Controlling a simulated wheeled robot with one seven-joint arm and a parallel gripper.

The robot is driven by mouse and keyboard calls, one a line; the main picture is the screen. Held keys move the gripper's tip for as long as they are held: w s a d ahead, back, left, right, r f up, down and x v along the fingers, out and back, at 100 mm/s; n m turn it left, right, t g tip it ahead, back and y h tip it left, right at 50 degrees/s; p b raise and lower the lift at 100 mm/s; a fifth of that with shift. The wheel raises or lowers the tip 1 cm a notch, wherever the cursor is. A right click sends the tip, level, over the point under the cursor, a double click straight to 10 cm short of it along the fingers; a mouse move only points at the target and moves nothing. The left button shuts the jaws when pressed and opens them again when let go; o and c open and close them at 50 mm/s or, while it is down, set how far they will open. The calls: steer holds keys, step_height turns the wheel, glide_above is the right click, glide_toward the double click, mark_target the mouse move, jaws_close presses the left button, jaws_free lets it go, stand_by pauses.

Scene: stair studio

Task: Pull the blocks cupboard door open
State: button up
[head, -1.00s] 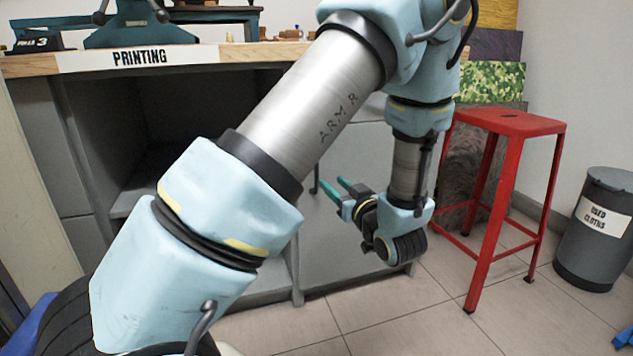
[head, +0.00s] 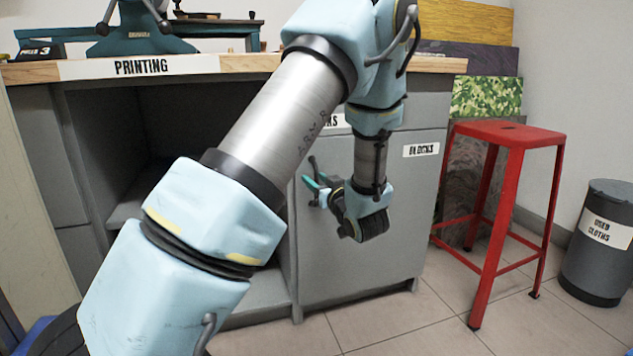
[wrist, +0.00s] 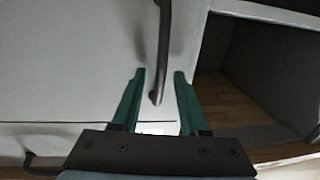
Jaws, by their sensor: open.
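The blocks cupboard door (head: 400,235) is a flat grey panel under the bench, with a white BLOCKS label (head: 421,150) at its upper right. It looks shut. Its dark bar handle (head: 313,167) is near the door's left edge, partly hidden by my gripper (head: 308,188). In the wrist view the handle (wrist: 164,40) reaches down between the two green fingertips of my gripper (wrist: 160,75). The fingers are open, one on each side of the handle's end, with a gap visible on both sides. I cannot tell how deep the handle sits between them.
An open shelf bay (head: 190,130) is left of the door. A drawer with a partly hidden label (head: 335,121) is above it. A red stool (head: 508,135) stands to the right, beside a grey used-cloths bin (head: 600,245). The tiled floor before the door is clear.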

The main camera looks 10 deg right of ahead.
jaws_close()
stand_by(1.3)
